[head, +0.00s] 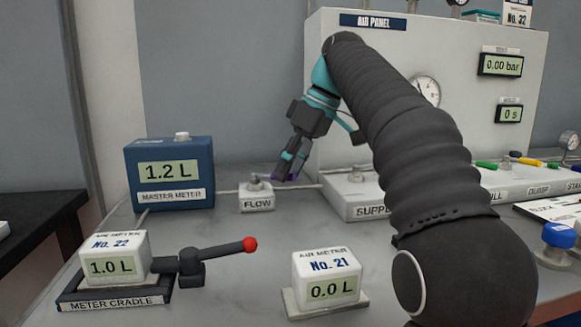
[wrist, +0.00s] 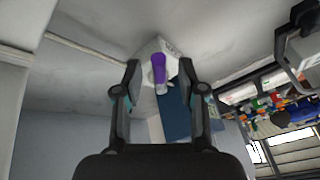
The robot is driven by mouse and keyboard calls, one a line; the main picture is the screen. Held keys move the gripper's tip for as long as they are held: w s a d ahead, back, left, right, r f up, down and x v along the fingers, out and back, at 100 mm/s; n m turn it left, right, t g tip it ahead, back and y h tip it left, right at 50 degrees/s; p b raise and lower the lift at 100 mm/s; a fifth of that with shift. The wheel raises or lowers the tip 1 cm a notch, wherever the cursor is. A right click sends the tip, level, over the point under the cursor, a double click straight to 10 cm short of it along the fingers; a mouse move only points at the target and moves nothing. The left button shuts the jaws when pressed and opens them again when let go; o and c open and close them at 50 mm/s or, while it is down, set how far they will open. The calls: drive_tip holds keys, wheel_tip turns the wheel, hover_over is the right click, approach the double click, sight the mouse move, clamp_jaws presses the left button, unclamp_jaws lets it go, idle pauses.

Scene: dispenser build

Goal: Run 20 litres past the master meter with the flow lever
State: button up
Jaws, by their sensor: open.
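The master meter (head: 168,172) is a blue box at the left back, and its display reads 1.2 L. The flow valve block (head: 257,203), labelled FLOW, stands to its right. Its purple flow lever (wrist: 159,70) shows in the wrist view between the two fingertips. My gripper (head: 284,173) is open, pointing down just right of the flow block in the head view; it also shows in the wrist view (wrist: 159,72). Gaps show between the lever and both fingers. In the head view the fingers partly hide the lever.
Air meter No. 22 (head: 113,258) sits in the meter cradle (head: 112,304), reading 1.0 L, beside a red-knobbed lever (head: 220,253). Air meter No. 21 (head: 325,275) reads 0.0 L. The air panel (head: 450,50) rises behind my arm. Several labelled valves stand at right.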

drive_tip(key=shift+d+r, duration=0.25)
drive_tip(key=shift+r, duration=0.3)
drive_tip(key=d, duration=1.2)
drive_tip(key=shift+s, duration=0.25)
